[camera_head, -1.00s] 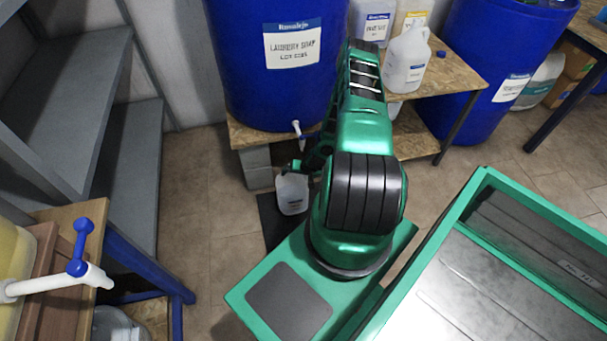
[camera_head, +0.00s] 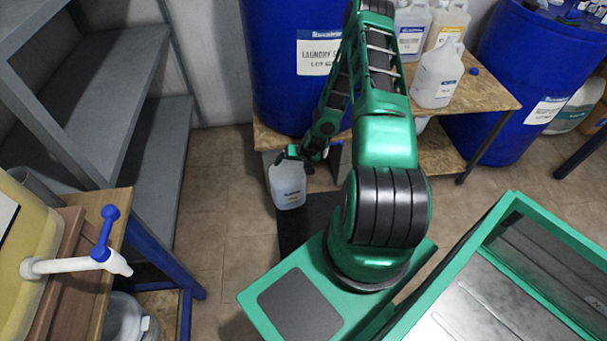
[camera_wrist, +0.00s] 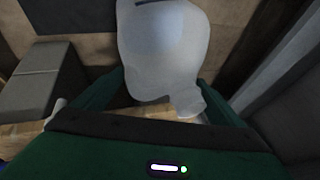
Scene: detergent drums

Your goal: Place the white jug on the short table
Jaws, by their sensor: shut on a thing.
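A translucent white jug (camera_head: 287,184) with a small label hangs upright in my gripper (camera_head: 292,155), in front of the large blue laundry soap drum (camera_head: 270,60). In the wrist view the jug (camera_wrist: 165,45) fills the space between the fingers of my gripper (camera_wrist: 165,88), which is shut on it near its top. The jug appears clear of the floor, above or beside a dark mat (camera_head: 303,222). A wooden table (camera_head: 485,98) stands at the back right. Another white jug (camera_head: 437,78) stands on its near part. I cannot tell for certain which table is the short one.
More jugs (camera_head: 411,25) crowd the back of the wooden table. A second blue drum (camera_head: 525,60) stands to its right. Grey shelving (camera_head: 115,95) and a yellow container with a white tap (camera_head: 70,265) are at left. Floor (camera_head: 215,200) shows between the shelving and the held jug.

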